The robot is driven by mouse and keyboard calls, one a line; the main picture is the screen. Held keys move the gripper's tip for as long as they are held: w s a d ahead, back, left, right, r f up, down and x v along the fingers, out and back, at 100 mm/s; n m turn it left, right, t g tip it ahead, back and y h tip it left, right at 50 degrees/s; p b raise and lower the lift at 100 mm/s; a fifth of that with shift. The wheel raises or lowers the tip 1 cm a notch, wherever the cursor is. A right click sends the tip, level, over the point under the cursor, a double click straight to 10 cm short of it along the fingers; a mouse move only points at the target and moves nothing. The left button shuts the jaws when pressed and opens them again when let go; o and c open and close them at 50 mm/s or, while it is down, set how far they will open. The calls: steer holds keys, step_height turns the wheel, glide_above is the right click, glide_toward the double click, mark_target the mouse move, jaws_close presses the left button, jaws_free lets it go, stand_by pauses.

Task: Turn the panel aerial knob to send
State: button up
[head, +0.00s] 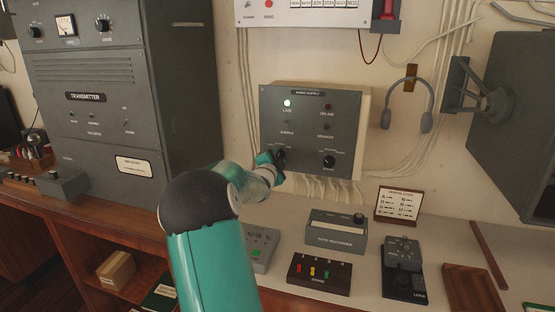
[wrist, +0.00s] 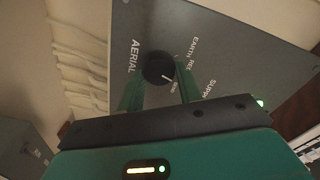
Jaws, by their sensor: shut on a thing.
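The grey radio supply panel (head: 308,117) hangs on the wall in the middle of the head view. Its black aerial knob (wrist: 158,67) shows in the wrist view beside the word AERIAL, with the marks EARTH and REC to its right. The knob's white pointer line slants down and right, towards a small mark that seems to read SEND, partly hard to read by the right finger. My gripper (wrist: 160,87) has its green fingers on either side of the knob, shut on it. In the head view my gripper (head: 270,160) reaches the panel's lower left and partly hides the knob.
A second black knob (head: 329,161) sits at the panel's lower right. The green lamp (head: 287,103) is lit. A headset (head: 407,100) hangs to the right.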

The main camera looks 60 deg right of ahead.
steer(key=m, duration=0.5)
steer(key=shift+m, duration=0.3)
steer(key=shift+f, duration=0.1)
stand_by(0.3)
steer(key=o, duration=1)
steer(key=a, duration=0.4)
steer(key=s+a, duration=0.1)
steer(key=a, duration=0.4)
steer(key=s+a, duration=0.1)
steer(key=a, duration=0.3)
steer(key=shift+s+a, duration=0.1)
steer(key=shift+a, duration=0.25)
